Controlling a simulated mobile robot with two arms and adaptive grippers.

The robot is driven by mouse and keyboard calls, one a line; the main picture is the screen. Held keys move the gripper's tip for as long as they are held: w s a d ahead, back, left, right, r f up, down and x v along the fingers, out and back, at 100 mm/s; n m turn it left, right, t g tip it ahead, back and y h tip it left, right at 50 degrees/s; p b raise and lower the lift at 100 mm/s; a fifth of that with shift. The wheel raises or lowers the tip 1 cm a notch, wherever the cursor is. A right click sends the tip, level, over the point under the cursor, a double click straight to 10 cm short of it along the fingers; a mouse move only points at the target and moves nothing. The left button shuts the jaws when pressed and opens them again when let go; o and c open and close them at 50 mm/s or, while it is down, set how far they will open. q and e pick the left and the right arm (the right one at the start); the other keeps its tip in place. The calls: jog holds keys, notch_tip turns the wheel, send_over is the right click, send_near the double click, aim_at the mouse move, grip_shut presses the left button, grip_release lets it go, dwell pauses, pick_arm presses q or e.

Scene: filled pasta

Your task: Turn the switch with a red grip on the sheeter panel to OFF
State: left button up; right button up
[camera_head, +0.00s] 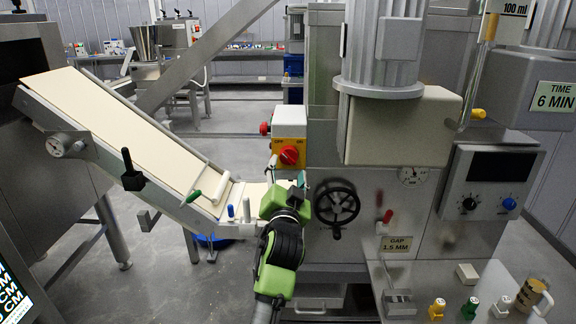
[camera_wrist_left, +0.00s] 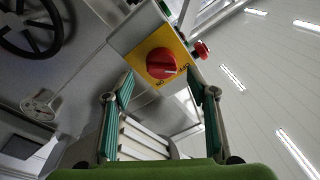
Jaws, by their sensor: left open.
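The switch's red grip (camera_head: 290,155) is a round knob on a yellow plate (camera_head: 279,146) on the front of a small white and yellow box on the sheeter. In the left wrist view the red grip (camera_wrist_left: 162,63) shows just beyond the fingertips, roughly centred between them. My left gripper (camera_head: 288,172) is open just below and in front of the switch. Its green-padded fingers (camera_wrist_left: 161,85) are apart, with nothing between them. My right gripper is not in view.
A red push button (camera_head: 264,128) sticks out from the box's left side. A black handwheel (camera_head: 336,204) stands right of my left gripper, and a red-handled lever (camera_head: 387,216) beyond it. A sloping conveyor (camera_head: 125,125) with a pale sheet lies to the left.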

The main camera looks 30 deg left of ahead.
pick_arm(q)
jog(key=shift+v, duration=1.65)
jog(key=s+d+f+m+g+h, duration=0.15)
jog(key=d+f+h, duration=0.35)
jog(key=f, duration=1.4)
jog(key=d+f+m+g+h, duration=0.25)
jog(key=d+f, duration=0.45)
jog(key=f, duration=1.3)
jog(key=s+d+f+g+h, duration=0.1)
jog(key=s+d+f+g, duration=0.1)
jog(key=s+f, duration=0.65)
jog(key=s+d+f+g+h, duration=0.1)
jog(key=s+d+f+g, duration=0.1)
jog(key=s+f, duration=0.65)
jog(key=s+f+g, duration=0.2)
jog(key=s+f, duration=0.4)
jog(key=s, duration=0.5)
jog(key=s+f+n+g, duration=0.1)
jog(key=s+f+g, duration=0.1)
jog(key=s+f, duration=0.5)
jog(key=s+f+g, duration=0.3)
jog(key=s+f, duration=0.3)
jog(key=s, duration=1.1)
jog(key=shift+s+a+f+n+h, duration=0.25)
jog(key=shift+a+f+n+h, duration=0.1)
jog(key=shift+a+n, duration=0.1)
